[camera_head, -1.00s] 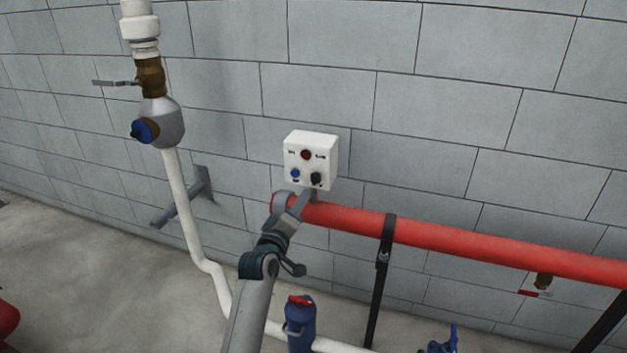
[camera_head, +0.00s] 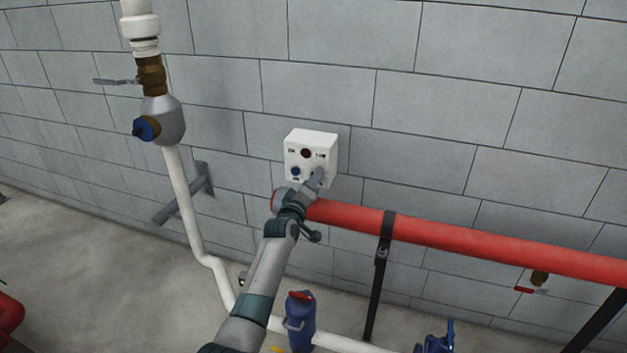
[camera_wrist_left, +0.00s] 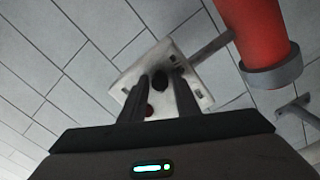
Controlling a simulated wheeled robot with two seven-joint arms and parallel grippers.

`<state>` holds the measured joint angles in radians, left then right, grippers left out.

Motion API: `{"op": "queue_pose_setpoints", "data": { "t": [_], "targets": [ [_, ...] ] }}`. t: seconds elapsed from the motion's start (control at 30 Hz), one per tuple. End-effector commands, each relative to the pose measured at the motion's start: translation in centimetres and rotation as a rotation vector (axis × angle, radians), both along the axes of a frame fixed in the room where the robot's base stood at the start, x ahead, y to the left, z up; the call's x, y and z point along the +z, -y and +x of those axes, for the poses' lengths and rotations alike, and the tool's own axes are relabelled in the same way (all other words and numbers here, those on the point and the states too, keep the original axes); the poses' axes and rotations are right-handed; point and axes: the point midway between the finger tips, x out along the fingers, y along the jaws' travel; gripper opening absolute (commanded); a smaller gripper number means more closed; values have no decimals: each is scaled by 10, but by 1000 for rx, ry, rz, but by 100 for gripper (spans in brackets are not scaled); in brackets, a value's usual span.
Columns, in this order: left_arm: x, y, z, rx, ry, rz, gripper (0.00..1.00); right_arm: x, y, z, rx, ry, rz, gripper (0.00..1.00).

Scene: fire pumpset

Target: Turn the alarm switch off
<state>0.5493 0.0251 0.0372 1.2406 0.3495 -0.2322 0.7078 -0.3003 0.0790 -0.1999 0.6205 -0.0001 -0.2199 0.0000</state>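The alarm switch box (camera_head: 322,145) is a small white box on the grey block wall, with a red round part (camera_head: 305,153) at the top and a blue knob (camera_head: 295,171) at lower left. A dark knob (camera_wrist_left: 160,84) shows in the left wrist view between my finger tips; in the head view my gripper hides it. My left gripper (camera_head: 318,178) is at the box's lower right, in front of its face. The left wrist view shows its two fingers (camera_wrist_left: 164,84) apart, one on each side of the dark knob. I cannot tell whether they touch it. My right gripper is not in view.
A thick red pipe (camera_head: 440,232) runs right from just below the box, on a black support (camera_head: 377,290). A white pipe (camera_head: 185,210) with a valve (camera_head: 160,120) stands left. A blue fitting (camera_head: 300,322) is below. The wall above the box is clear.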

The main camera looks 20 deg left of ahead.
Motion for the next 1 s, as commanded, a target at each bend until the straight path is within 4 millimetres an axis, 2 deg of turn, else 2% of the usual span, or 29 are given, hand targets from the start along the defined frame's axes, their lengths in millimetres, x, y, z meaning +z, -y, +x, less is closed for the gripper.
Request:
{"op": "queue_pose_setpoints", "data": {
  "t": [0.3, 0.33, 0.43, 0.77, 1.0],
  "targets": [
    [-1, 0, 1, 1, -1, 0, 29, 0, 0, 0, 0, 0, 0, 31],
    [-1, 0, 1, 0, -1, 0, 24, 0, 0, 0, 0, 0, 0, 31],
    [0, 0, 1, 0, -1, 0, 0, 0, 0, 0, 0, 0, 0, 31],
    [-1, 0, 1, 0, -1, 10, 0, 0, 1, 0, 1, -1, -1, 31],
    [-1, 0, 1, 0, 1, 78, 0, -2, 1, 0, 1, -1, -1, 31]
  ]
}}
